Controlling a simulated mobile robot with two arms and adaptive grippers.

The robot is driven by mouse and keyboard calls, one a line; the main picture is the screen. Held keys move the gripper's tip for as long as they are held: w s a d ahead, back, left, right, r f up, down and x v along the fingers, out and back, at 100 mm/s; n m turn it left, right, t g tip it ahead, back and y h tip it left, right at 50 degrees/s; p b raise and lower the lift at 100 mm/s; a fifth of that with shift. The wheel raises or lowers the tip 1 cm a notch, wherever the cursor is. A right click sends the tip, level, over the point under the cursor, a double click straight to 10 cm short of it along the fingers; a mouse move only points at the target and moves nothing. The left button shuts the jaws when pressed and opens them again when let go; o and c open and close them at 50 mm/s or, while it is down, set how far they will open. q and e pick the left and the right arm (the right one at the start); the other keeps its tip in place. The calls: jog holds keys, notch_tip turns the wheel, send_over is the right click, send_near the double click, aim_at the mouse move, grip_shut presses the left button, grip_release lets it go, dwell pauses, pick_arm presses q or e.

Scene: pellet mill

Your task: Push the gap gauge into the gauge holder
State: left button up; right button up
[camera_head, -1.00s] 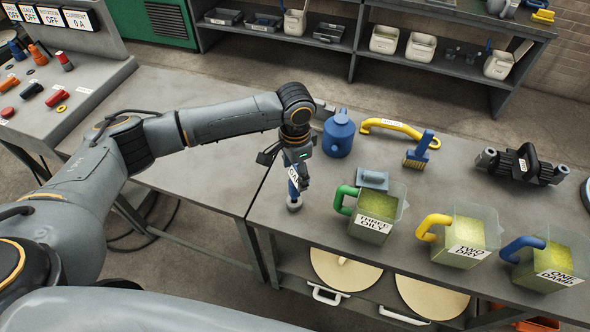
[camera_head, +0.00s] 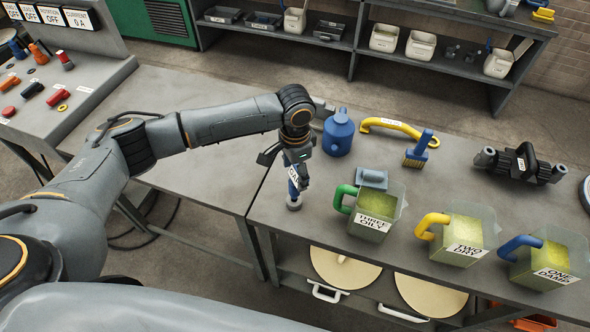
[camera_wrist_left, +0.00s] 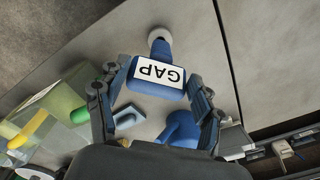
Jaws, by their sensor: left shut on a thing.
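The gap gauge is a blue handle with a white GAP label (camera_wrist_left: 158,74); in the head view the gauge (camera_head: 294,184) hangs upright below my left gripper (camera_head: 297,168). My left gripper (camera_wrist_left: 152,95) is shut on the blue handle. The small round grey-white gauge holder (camera_head: 294,206) is on the table near its left front corner, at the gauge's lower end. The round piece also shows beyond the handle in the left wrist view (camera_wrist_left: 160,36). I cannot tell how deep the gauge sits in it. My right gripper is not in view.
A blue can (camera_head: 338,134) stands just behind the gripper. A green-handled jug (camera_head: 374,212) labelled THREE OILY is to the right, with a grey-blue block (camera_head: 372,178) behind it. A yellow-handled jug (camera_head: 458,238) stands farther right. The table's left edge is close to the gauge.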

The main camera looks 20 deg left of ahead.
aim_at(295, 176)
pick_arm(q)
jog(key=shift+f, duration=0.5)
jog(key=shift+f+p, duration=0.15)
jog(key=shift+p, duration=0.2)
dwell(0.3)
jog(key=shift+f, duration=0.5)
dwell(0.6)
jog(key=shift+f+p, duration=0.35)
jog(key=shift+p, duration=0.35)
dwell(0.7)
jog(key=shift+p, duration=0.35)
dwell(0.7)
jog(key=o, duration=1.9)
jog(key=shift+c, duration=0.2)
jog(key=shift+o, duration=0.6)
jog(key=shift+f, duration=0.1)
